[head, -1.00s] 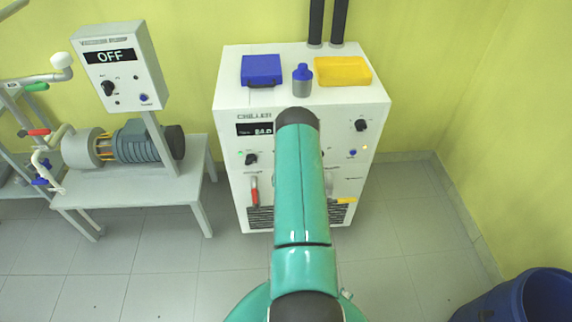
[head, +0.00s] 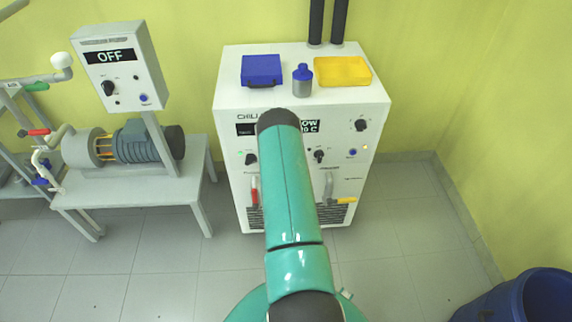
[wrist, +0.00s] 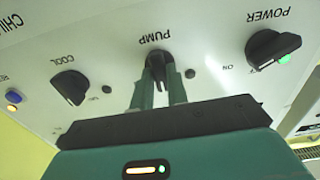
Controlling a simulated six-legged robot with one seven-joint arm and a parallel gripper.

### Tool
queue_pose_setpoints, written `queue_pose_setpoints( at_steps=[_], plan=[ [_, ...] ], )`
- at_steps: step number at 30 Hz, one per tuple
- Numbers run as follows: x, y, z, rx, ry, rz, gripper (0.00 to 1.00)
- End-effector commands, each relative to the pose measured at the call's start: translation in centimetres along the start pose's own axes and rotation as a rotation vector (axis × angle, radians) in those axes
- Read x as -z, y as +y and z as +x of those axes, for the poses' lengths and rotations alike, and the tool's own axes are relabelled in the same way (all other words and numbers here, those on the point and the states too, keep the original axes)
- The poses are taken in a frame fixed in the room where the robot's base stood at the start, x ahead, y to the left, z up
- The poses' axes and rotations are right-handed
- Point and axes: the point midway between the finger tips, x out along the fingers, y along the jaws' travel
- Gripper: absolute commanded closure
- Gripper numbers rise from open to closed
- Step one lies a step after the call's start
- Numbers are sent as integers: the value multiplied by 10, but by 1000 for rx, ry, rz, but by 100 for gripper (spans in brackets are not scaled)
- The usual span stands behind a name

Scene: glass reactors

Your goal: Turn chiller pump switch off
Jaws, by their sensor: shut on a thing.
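The chiller (head: 300,110) is a white cabinet against the wall. In the wrist view, which is upside down, the black pump switch (wrist: 156,62) sits under the PUMP label. My gripper (wrist: 158,92) is shut on this switch, with a green finger on each side of its handle. The handle stands roughly upright in the picture. The small lamp (wrist: 190,74) beside it looks dark. In the head view my arm hides the pump switch and my gripper.
The power knob (wrist: 272,48) has a lit green lamp. The cool knob (wrist: 70,87) is on the other side. Red (head: 254,190) and yellow (head: 342,200) valve handles are below. A pump bench (head: 140,185) stands left, a blue barrel (head: 525,300) right.

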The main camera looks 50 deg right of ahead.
Motion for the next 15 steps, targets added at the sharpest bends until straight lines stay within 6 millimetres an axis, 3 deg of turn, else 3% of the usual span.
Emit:
queue_pose_setpoints(
  at_steps=[1, 3, 4, 15],
  plan=[
    [-2, 0, -2, 0, -4, -1, 79],
    [-2, 0, -2, 0, -4, -1, 65],
    [-2, 0, -2, 0, -4, -1, 63],
    [-1, 0, -6, 0, -3, 0, 63]
  ],
)
